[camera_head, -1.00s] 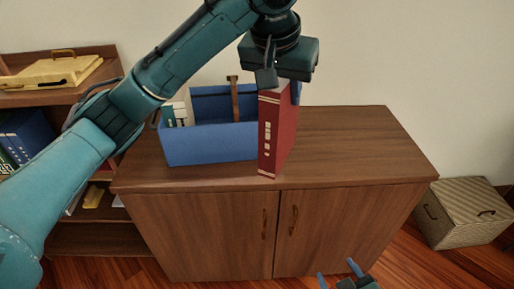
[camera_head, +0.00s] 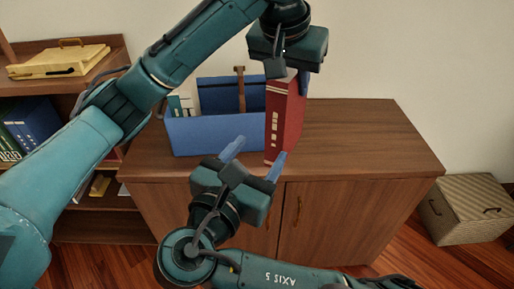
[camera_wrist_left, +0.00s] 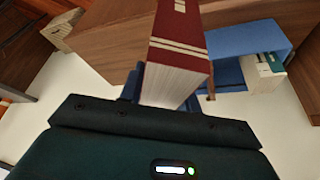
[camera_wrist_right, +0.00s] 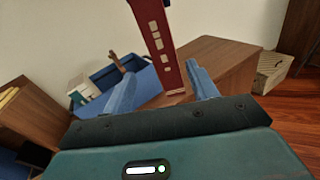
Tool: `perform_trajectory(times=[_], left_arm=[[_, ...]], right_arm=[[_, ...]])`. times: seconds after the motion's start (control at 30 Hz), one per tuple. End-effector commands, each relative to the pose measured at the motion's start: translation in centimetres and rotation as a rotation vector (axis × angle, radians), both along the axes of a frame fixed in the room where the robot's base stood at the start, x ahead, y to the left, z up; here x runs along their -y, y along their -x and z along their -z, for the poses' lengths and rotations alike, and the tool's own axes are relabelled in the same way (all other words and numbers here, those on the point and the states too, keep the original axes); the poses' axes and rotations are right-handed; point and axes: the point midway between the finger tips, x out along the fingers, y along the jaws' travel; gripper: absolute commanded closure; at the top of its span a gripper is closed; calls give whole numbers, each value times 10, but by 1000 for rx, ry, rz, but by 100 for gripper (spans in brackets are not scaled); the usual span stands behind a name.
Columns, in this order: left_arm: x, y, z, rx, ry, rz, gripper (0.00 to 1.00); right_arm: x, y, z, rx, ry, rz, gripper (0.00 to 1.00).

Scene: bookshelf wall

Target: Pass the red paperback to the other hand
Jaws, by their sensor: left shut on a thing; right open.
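The red paperback (camera_head: 286,118) is upright, spine with pale marks facing me, over the cabinet top in the head view. My left gripper (camera_head: 289,72) is shut on its top end. In the left wrist view the book (camera_wrist_left: 180,45) runs away from between the fingers, pale page edges showing. My right gripper (camera_head: 254,160) is open and empty, below and left of the book, its blue fingers pointing up toward it. In the right wrist view the book (camera_wrist_right: 157,45) stands ahead, beyond and between the open fingers (camera_wrist_right: 162,85), apart from them.
A blue bin (camera_head: 205,137) with books and a brown-handled item stands on the wooden cabinet (camera_head: 360,140), just left of the book. The cabinet top to the right is clear. A shelf (camera_head: 100,222) stands at left, a woven box (camera_head: 466,208) at right on the floor.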

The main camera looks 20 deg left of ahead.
Motion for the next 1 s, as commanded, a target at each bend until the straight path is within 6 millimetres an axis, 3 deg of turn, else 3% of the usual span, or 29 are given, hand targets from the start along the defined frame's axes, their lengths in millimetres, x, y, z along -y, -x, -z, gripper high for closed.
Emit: perform_trajectory(times=[0.1,0.27,0.8,1.0], left_arm=[[0,0,-2,4,2,-1,100],[0,0,-2,4,2,-1,100],[0,0,-2,4,2,-1,100],[0,0,-2,4,2,-1,100]], right_arm=[[3,8,-19,30,63,29,42],[7,6,-26,38,97,45,42],[24,-84,-25,37,96,44,42],[28,-102,-25,36,93,43,42]])
